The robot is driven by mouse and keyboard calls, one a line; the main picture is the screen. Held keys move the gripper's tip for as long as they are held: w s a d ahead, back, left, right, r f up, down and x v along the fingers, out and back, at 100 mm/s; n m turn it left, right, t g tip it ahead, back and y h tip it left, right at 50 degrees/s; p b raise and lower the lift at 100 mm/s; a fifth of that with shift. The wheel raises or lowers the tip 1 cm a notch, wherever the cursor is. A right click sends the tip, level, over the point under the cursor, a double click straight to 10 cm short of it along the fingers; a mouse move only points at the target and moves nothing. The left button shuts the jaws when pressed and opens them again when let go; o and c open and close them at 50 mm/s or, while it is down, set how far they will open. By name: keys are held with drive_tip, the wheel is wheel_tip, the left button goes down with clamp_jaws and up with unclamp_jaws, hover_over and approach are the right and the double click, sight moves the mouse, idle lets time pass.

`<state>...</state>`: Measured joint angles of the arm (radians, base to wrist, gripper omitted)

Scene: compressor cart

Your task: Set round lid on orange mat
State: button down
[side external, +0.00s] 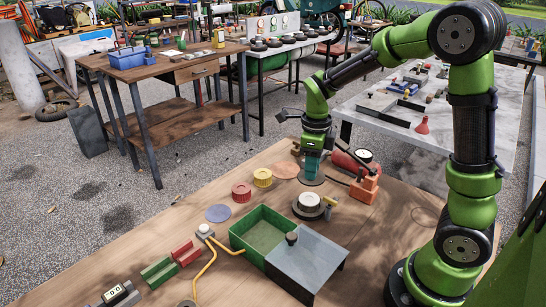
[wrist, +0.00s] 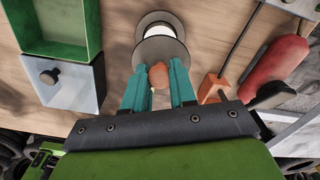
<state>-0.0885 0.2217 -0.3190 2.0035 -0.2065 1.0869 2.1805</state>
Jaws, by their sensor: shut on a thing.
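My gripper (side external: 312,166) points down with its teal fingers closed around the small brown knob of the round lid (side external: 312,180). The lid is a flat grey disc. In the wrist view the knob (wrist: 159,75) sits between the fingertips, and part of the disc shows beyond it. The orange mat (side external: 285,170) is a flat, round, salmon-coloured patch on the wooden table, just left of the lid in the side view. The lid is low and beside the mat; I cannot tell its exact height above the table. I cannot make out the mat in the wrist view.
A white-topped round thing on a grey base (side external: 308,205) stands close by. An orange block (side external: 365,187) and a red bottle (side external: 345,163) are to the right. Yellow (side external: 262,178) and red (side external: 241,192) round pieces, a blue disc (side external: 218,213) and a green box (side external: 262,232) lie nearer.

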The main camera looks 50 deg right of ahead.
drive_tip(key=shift+d+r, duration=0.1)
drive_tip(key=shift+r, duration=0.6)
drive_tip(key=shift+s+d, duration=0.1)
drive_tip(key=shift+d, duration=0.2)
drive_tip(key=w+d+f+m, duration=0.1)
drive_tip(key=w+d+f, duration=0.3)
drive_tip(key=w+d, duration=0.55)
approach(285, 170)
drive_tip(key=shift+n, duration=0.4)
wheel_tip(285, 170, down, 6)
drive_tip(key=shift+d+r, duration=0.1)
drive_tip(key=shift+f, duration=0.25)
drive_tip(key=c, duration=0.9)
unclamp_jaws()
